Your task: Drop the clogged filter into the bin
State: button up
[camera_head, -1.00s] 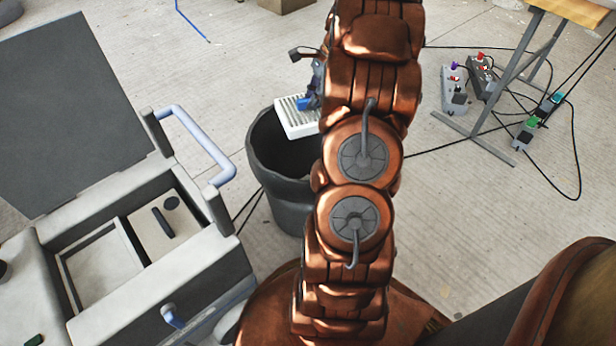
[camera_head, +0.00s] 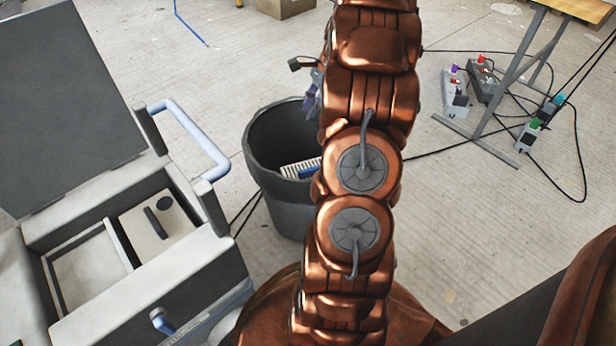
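The white ribbed filter (camera_head: 297,168) with a blue part lies inside the dark grey bin (camera_head: 262,142), below its rim. My copper arm hides part of the filter and the bin's right side. My gripper (camera_head: 312,98) is above the bin's back rim, apart from the filter. It is mostly hidden behind my arm, so its fingers cannot be made out clearly.
A grey machine with a raised dark lid (camera_head: 62,110), a pale blue handle (camera_head: 192,140) and an open compartment stands at left. Power boxes (camera_head: 470,85) and cables lie on the floor at right, by a table (camera_head: 585,10). A cardboard box (camera_head: 284,8) is at the back.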

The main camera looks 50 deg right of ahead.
jog(key=shift+o, duration=0.3)
jog(key=v, duration=1.2)
dwell(0.4)
